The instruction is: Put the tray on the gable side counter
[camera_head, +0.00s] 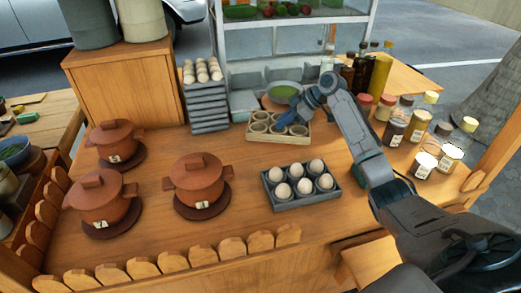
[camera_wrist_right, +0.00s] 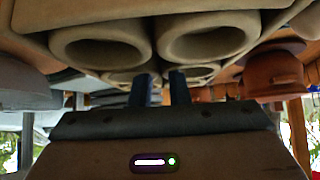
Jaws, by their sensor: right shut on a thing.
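The beige tray (camera_head: 272,138) holds several round cups in rows and is at the back middle of the wooden counter (camera_head: 238,232). I cannot tell whether it touches the counter. My right gripper (camera_head: 290,118) reaches in from the right and is shut on the beige tray; its fingertips are partly hidden. In the right wrist view, the blue fingers (camera_wrist_right: 160,88) meet the tray (camera_wrist_right: 150,9) between large round cups. A grey tray (camera_head: 307,199) with several white eggs stands nearer, in front of the beige one. My left gripper is out of view.
Lidded clay pots (camera_head: 198,184) stand on the left on round mats. Grey stacked trays (camera_head: 208,108) topped with eggs stand left of the beige tray. Jars and bottles (camera_head: 424,163) crowd the right. Scalloped wooden edging (camera_head: 205,249) lines the front. Counter between pots and egg tray is clear.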

